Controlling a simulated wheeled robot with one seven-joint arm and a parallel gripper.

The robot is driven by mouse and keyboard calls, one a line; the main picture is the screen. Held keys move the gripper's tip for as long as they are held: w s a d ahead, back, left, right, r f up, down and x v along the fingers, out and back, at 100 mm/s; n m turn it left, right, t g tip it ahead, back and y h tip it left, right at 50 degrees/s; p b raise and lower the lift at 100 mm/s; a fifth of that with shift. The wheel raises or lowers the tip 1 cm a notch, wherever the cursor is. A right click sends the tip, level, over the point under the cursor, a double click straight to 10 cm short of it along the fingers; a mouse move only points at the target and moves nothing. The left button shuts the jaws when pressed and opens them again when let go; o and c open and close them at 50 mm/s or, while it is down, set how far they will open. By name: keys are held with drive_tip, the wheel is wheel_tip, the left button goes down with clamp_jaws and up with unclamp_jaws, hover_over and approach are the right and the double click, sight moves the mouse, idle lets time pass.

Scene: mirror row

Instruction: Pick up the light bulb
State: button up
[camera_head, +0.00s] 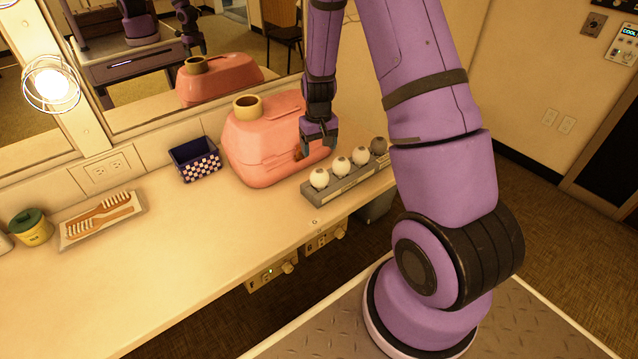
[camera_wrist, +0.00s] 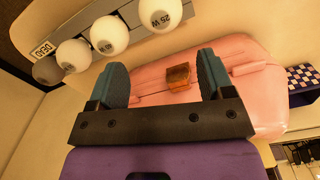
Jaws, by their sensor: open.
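Several round white light bulbs (camera_head: 320,178) stand in a row in a grey rack (camera_head: 334,191) on the counter, with a darker bulb (camera_head: 379,145) at the far end. In the wrist view the nearest white bulb (camera_wrist: 160,12) reads "25 W", and the dark bulb (camera_wrist: 47,71) is beside a "DEAD" label. My gripper (camera_head: 318,143) is above the counter, in front of the pink case and behind the rack. In the wrist view my gripper (camera_wrist: 162,72) is open and empty, its fingers framing the case's orange latch. It touches no bulb.
The pink case (camera_head: 258,150) with a tan roll (camera_head: 247,106) on top stands close to my gripper. A checkered box (camera_head: 195,160), a tray with combs (camera_head: 101,218) and a green-lidded jar (camera_head: 31,227) are left. A caged lit bulb (camera_head: 51,85) hangs by the mirror. The front counter is clear.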

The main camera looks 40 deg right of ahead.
sight(318, 169)
wheel_tip(318, 169, down, 6)
drive_tip(key=shift+r, duration=0.15)
drive_tip(key=shift+s+a+f, duration=0.15)
drive_tip(key=shift+s+f, duration=0.05)
drive_tip(key=shift+f, duration=1.15)
drive_tip(key=shift+s+a+f, duration=0.1)
drive_tip(key=shift+s+f, duration=0.05)
drive_tip(key=shift+f, duration=1.15)
drive_tip(key=c, duration=0.6)
